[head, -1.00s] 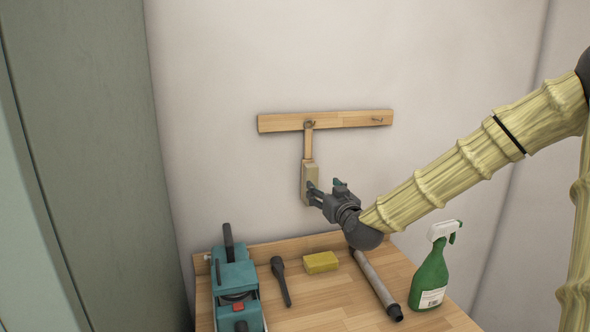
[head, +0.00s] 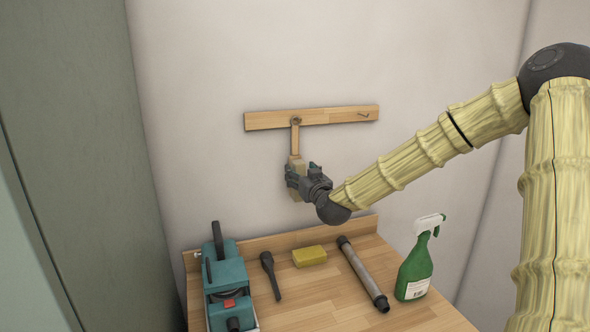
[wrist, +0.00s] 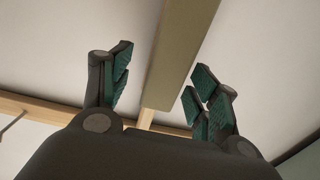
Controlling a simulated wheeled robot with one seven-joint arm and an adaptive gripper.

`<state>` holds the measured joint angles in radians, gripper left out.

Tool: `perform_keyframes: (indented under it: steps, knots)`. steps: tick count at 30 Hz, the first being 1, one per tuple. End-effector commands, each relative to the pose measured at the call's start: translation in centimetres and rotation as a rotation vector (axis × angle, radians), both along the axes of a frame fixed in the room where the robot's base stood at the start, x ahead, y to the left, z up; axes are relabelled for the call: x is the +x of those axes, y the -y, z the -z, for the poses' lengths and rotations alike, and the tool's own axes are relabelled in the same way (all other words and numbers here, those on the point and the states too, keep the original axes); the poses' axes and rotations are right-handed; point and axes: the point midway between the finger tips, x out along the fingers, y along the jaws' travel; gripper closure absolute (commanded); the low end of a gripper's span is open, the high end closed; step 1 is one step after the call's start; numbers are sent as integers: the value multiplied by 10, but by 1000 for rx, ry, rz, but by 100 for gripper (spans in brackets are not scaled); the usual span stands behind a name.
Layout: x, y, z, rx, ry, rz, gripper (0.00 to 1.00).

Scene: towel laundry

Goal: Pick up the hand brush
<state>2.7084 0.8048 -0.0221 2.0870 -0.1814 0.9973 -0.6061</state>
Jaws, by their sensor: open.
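The hand brush (head: 295,142) hangs by its light wooden handle from a peg on the wall rail, its thicker head end pointing down. Part of the head is hidden behind my gripper in the head view. My gripper (head: 298,177) is at the brush head. In the wrist view the brush (wrist: 178,55) runs between the two spread fingers of my gripper (wrist: 160,85), with a gap showing on both sides. The fingers are open and hold nothing.
The wooden rail (head: 330,117) has a bare peg at its right. On the table (head: 330,310) below stand a teal machine (head: 227,280), a dark tool (head: 270,275), a yellow sponge (head: 309,256), a grey tube (head: 362,272) and a green spray bottle (head: 416,270).

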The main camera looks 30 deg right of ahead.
Motion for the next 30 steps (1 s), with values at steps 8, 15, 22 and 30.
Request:
perform_keyframes:
  steps: [8,15,22,30]
  knots:
    - [27,4,-7,1,0,1,39]
    - [36,5,-6,1,1,0,39]
    - [37,6,-6,1,1,0,41]
    - [36,6,-6,1,1,1,90]
